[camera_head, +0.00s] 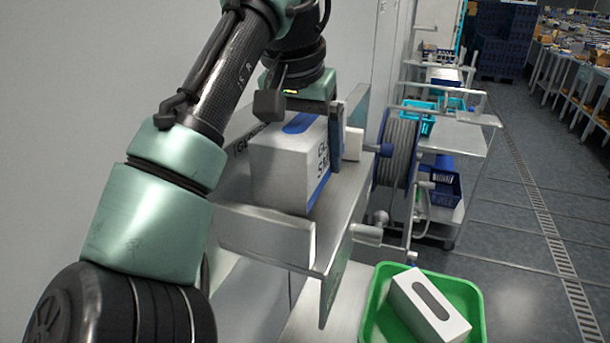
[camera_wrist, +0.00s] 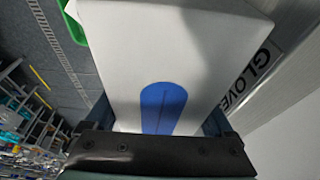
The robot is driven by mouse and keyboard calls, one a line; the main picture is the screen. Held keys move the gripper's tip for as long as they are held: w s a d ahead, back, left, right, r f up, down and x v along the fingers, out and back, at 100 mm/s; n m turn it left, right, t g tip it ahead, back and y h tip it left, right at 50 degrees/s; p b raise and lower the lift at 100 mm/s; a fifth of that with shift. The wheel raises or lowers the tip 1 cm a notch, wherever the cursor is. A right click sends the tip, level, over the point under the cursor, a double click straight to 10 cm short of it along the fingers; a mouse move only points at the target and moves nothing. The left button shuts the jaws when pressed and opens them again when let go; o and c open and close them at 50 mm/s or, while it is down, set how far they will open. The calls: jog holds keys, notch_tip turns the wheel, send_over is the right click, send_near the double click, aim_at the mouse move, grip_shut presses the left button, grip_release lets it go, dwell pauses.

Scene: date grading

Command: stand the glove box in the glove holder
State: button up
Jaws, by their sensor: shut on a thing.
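The glove box (camera_head: 283,172) is white with a blue oval slot on top and blue and dark print on its right side. It is inside the metal glove holder (camera_head: 268,236), behind the low front lip, looking about level with its slot up. I cannot tell if its base rests on the holder floor. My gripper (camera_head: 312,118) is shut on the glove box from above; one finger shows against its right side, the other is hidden. In the wrist view the glove box (camera_wrist: 165,45) lies between the fingers, with the holder's GLOVE lettering to the right.
A green bin (camera_head: 372,318) at the lower right holds a white box (camera_head: 428,306) with a grey slot. A hose reel (camera_head: 397,152) and a metal cart (camera_head: 462,140) with blue bins stand right of the holder. A wall is close on the left. The floor at right is open.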

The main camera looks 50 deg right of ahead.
aim_at(299, 125)
jog(key=shift+f, duration=1.8)
jog(key=shift+f, duration=0.2)
jog(key=o, duration=1.5)
jog(key=shift+r, duration=0.1)
jog(key=v, duration=1.2)
jog(key=shift+r, duration=0.1)
